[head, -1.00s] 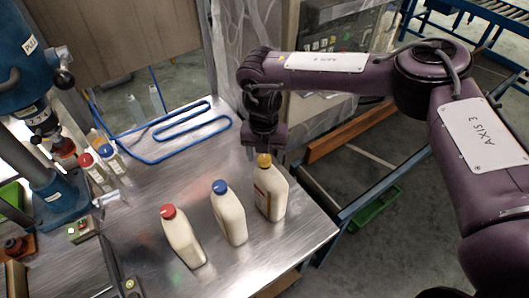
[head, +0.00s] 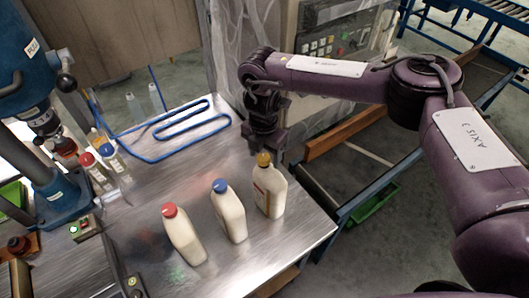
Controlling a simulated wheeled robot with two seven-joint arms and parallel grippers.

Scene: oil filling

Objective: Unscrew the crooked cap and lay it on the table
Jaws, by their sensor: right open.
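A white bottle (head: 269,192) with a yellow cap (head: 263,159) stands upright near the table's right edge. My right gripper (head: 264,148) points down just above this cap, its jaws open; the cap shows below the fingers. I cannot tell whether the fingertips touch it. A white bottle (head: 230,217) with a blue cap (head: 220,185) stands in the middle, and another bottle (head: 186,238) with a red cap (head: 169,210) stands to its left. Which cap sits crooked is too small to tell. My left gripper is not in view.
A blue press-like machine (head: 50,150) stands at the left. Small bottles with red and blue caps (head: 107,160) stand beside it. A blue looped tube (head: 185,128) lies at the back of the metal table (head: 170,180). The surface between tube and bottles is clear.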

